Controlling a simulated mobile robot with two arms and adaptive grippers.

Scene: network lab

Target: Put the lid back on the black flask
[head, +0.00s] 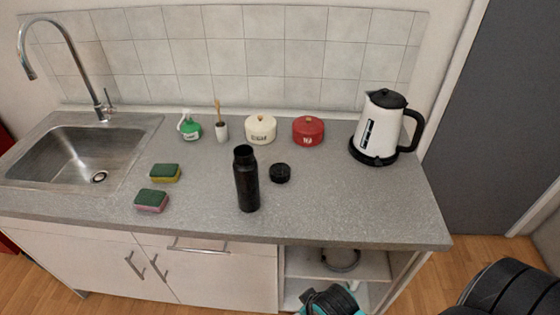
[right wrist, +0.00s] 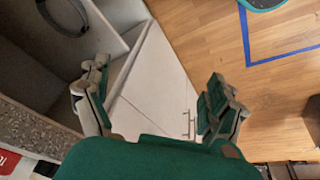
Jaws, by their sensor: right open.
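The black flask (head: 246,182) stands upright on the grey counter, near its front edge, with its dark neck uncovered at the top. Its black lid (head: 280,173) lies on the counter just right of the flask, apart from it. My right gripper (head: 330,299) is at the bottom of the head view, in front of the open shelf and below the counter top. In the right wrist view its two fingers (right wrist: 152,100) are spread apart with nothing between them. My left gripper is in neither view.
Behind stand a green bottle (head: 189,126), a white brush cup (head: 222,130), a cream pot (head: 260,129) and a red pot (head: 308,131). A kettle (head: 382,130) is at right. Two sponges (head: 152,201) lie left, beside the sink (head: 70,158). The counter's front right is clear.

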